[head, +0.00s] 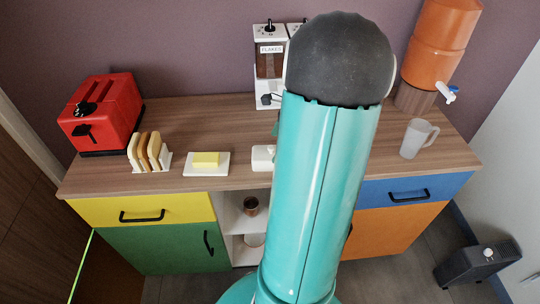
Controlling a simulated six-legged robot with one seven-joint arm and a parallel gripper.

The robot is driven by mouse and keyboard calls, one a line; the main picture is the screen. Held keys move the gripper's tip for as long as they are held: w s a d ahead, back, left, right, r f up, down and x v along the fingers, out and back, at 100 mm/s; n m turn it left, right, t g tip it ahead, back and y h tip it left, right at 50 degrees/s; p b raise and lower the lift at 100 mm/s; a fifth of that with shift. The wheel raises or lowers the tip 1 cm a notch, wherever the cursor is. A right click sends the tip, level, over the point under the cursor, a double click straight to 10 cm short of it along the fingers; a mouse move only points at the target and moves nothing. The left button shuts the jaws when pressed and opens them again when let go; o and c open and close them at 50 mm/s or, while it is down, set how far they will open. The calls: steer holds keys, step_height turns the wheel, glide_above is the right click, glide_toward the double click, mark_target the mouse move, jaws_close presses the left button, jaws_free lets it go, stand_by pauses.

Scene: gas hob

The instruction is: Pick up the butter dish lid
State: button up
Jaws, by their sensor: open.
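The butter dish (191,171) is a white flat plate on the wooden counter, left of centre, with a yellow block of butter (206,160) on it, uncovered. A white object that looks like the butter dish lid (261,159) rests near the counter's front edge, right of the dish and apart from it. Its right part is hidden behind my teal arm. My gripper is not in view; the arm covers the middle of the picture.
A toast rack (151,154) with bread slices and a red toaster (101,112) stand at the left. A flakes dispenser (269,66) stands at the back. A frosted jug (415,138) and an orange dispenser (437,45) stand at the right. An open shelf holds a brown cup (251,206).

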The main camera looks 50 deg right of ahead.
mark_target(271, 153)
steer(key=x, duration=0.5)
steer(key=shift+f, duration=0.2)
steer(key=c, duration=1.2)
steer(key=shift+o, duration=0.2)
steer(key=shift+r, duration=0.15)
steer(key=shift+w+r, duration=0.1)
steer(key=shift+r, duration=0.5)
steer(key=s+a+r, duration=0.1)
steer(key=s+r, duration=0.3)
steer(key=s+a+r, duration=0.2)
steer(key=s+r, duration=0.1)
steer(key=s, duration=0.1)
steer(key=s+a+r, duration=0.2)
steer(key=s+r, duration=0.2)
steer(key=s, duration=0.1)
steer(key=shift+a+r, duration=0.1)
steer(key=shift+r, duration=0.2)
